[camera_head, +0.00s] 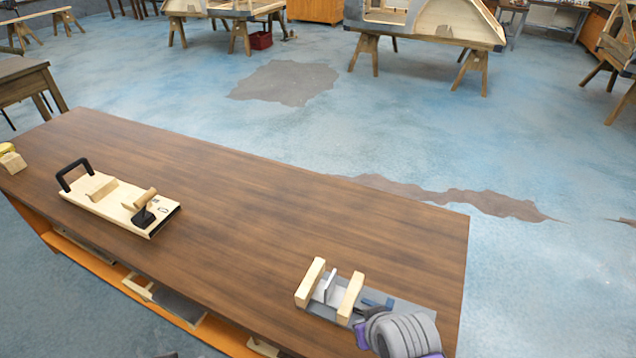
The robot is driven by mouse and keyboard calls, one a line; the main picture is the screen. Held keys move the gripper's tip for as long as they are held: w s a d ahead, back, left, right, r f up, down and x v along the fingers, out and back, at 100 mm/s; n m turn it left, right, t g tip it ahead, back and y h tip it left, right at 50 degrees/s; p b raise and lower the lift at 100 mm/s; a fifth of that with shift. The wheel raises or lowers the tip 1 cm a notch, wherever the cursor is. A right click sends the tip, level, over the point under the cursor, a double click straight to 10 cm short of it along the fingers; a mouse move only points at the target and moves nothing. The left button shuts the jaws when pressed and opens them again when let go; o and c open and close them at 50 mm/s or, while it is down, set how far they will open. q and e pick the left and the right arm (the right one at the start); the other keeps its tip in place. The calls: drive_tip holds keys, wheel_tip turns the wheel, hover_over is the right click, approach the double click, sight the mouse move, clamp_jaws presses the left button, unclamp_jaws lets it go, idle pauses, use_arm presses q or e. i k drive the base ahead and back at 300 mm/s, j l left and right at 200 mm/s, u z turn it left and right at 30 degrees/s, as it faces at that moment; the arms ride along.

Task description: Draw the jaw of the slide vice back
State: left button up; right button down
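The slide vice (324,311) lies near the front right corner of the workbench, on a flat grey base. Two pale wooden blocks stand upright on it, one at the left end (310,282) and one further right (350,298). A thin light-grey upright plate (330,287) stands between them, apart from both at the top. My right arm's grey and purple end (400,335) covers the right part of the vice. A dark blue piece (376,303) shows just beyond the right block; I cannot tell whether it is vice or gripper. My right fingertips are not clearly visible. My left gripper is out of view.
The brown workbench (230,215) is clear in the middle. A wooden board with a black handle (120,205) lies at its left, and a yellow item with a pale block (12,158) at the far left end. Trestles with wooden bodyframes (440,25) stand well behind.

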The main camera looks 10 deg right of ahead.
sight(351, 301)
drive_tip(key=z, duration=0.65)
